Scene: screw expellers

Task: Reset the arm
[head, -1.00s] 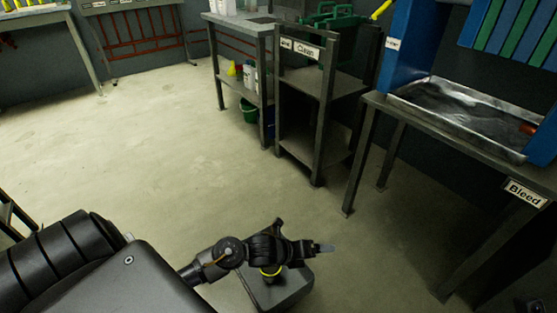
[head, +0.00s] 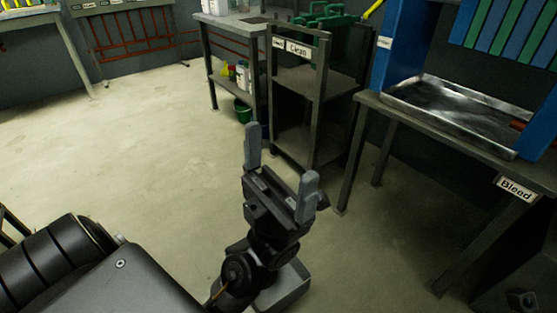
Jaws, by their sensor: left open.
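My left gripper (head: 280,172) is raised over the floor in the lower middle of the head view. Its two grey fingers point up and stand wide apart, with nothing between them. It is apart from the shelf and the tables. My right gripper cannot be made out; only a small dark part shows at the bottom right corner, and I cannot tell what it is.
A shelf rack labelled Clean (head: 298,48) stands beyond the gripper. A table labelled Bleed (head: 515,189) with a metal tray (head: 462,107) stands at right. A workbench (head: 233,22) and green bucket (head: 242,110) are behind. The floor at left (head: 130,150) is clear.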

